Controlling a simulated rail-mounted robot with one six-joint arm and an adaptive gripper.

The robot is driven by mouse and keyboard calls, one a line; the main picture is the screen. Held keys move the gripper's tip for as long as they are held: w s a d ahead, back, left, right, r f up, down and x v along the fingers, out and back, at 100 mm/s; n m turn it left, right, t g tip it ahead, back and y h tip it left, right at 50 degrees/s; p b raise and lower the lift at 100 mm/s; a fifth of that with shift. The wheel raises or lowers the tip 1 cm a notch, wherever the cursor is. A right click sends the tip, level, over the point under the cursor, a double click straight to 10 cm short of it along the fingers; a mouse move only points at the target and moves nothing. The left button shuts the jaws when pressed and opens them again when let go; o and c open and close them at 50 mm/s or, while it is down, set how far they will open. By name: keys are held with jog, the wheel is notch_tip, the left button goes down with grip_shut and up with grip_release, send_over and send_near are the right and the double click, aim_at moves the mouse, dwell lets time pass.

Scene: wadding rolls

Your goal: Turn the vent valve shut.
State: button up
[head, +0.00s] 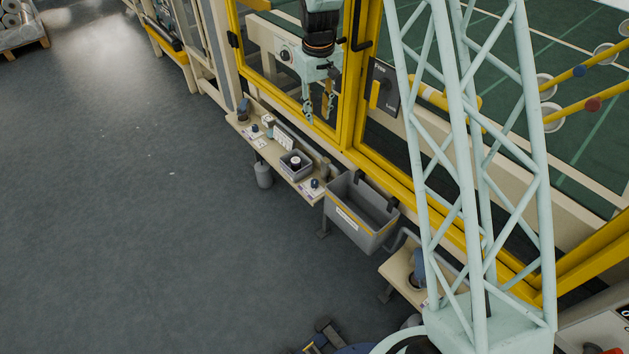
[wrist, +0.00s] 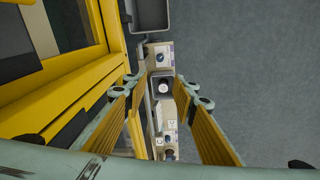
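No part in view has a readable vent valve label, so I cannot tell which it is. Small blue knobs on pale plates, one near (head: 315,183) and one farther (head: 255,128), sit on the narrow beige shelf (head: 272,152); the near knob also shows in the wrist view (wrist: 160,57). Between them a grey open box (head: 283,166) holds a dark round piece with a pale top (head: 295,161). My gripper (head: 318,111) hangs above the shelf, pointing down. In the wrist view its yellow-padded fingers (wrist: 158,86) are apart, with nothing held between them.
A grey bin (head: 357,217) hangs at the shelf's near end. A dark knob (head: 285,55) sits on a pale panel. The grey floor (head: 130,200) left is clear.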

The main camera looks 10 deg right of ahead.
jog(key=w+f, duration=0.4)
jog(key=f, duration=1)
jog(key=n+g, duration=0.1)
send_over(315, 181)
notch_tip(315, 181, down, 12)
jog(key=shift+a+f, duration=0.3)
jog(key=shift+f, duration=0.1)
jog(key=shift+s+f, duration=0.1)
jog(key=shift+d+f+b, duration=0.15)
jog(key=shift+f+b, duration=1.2)
jog(key=shift+f, duration=5.4)
jog(key=c, duration=0.6)
jog(key=shift+o, duration=0.2)
